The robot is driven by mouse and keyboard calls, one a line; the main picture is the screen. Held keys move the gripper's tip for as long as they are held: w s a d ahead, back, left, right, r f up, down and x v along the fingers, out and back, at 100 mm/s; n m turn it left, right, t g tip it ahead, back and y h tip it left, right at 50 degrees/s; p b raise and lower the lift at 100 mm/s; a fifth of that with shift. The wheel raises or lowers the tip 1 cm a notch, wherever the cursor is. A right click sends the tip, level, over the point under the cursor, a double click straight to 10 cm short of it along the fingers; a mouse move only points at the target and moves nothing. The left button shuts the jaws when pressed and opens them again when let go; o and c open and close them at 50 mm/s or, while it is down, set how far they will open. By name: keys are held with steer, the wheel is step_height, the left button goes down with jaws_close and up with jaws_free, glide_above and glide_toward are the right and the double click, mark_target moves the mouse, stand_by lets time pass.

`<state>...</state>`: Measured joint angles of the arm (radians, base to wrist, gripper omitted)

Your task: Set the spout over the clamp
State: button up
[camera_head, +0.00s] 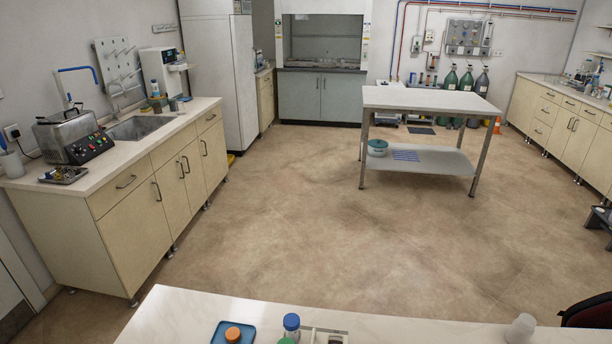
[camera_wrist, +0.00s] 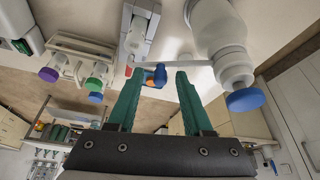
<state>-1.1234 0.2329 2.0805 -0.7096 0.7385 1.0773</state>
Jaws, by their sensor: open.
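My gripper (camera_wrist: 160,84) shows in the wrist view with its two green fingers apart and nothing held between them. A small blue piece with some orange (camera_wrist: 155,75) appears between and beyond the fingertips; whether it is the clamp is unclear. A thin pale bar (camera_wrist: 187,63), perhaps the spout, runs across just above it in the picture, toward a white bottle. A grey-white narrow device (camera_wrist: 138,35) stands behind them. I cannot tell for sure which part is the spout. The gripper does not show in the head view.
The white bottle with a blue cap (camera_wrist: 243,100) is close to the right finger. A rack (camera_wrist: 75,55) of colour-capped tubes stands at left. In the head view, the near bench (camera_head: 190,308) holds a blue tray (camera_head: 218,334), capped bottles and a white cup (camera_head: 520,329).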

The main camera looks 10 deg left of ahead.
steer(key=v, duration=1.5)
steer(key=shift+s+r, duration=0.2)
steer(key=shift+r, duration=0.1)
steer(key=shift+d, duration=0.1)
steer(key=w+d+f+m+g+h, duration=0.1)
steer(key=w+d+f+m+g, duration=0.2)
steer(key=d, duration=1)
steer(key=s+d+f+m+y, duration=0.1)
steer(key=s+d+f+m, duration=0.1)
steer(key=d, duration=0.4)
steer(key=s+d+f+m+g, duration=0.1)
steer(key=s+d+f+m, duration=0.2)
steer(key=d, duration=0.4)
steer(key=shift+s+d+f+y, duration=0.2)
steer(key=shift+s+f+y, duration=0.2)
steer(key=shift+s+f, duration=0.5)
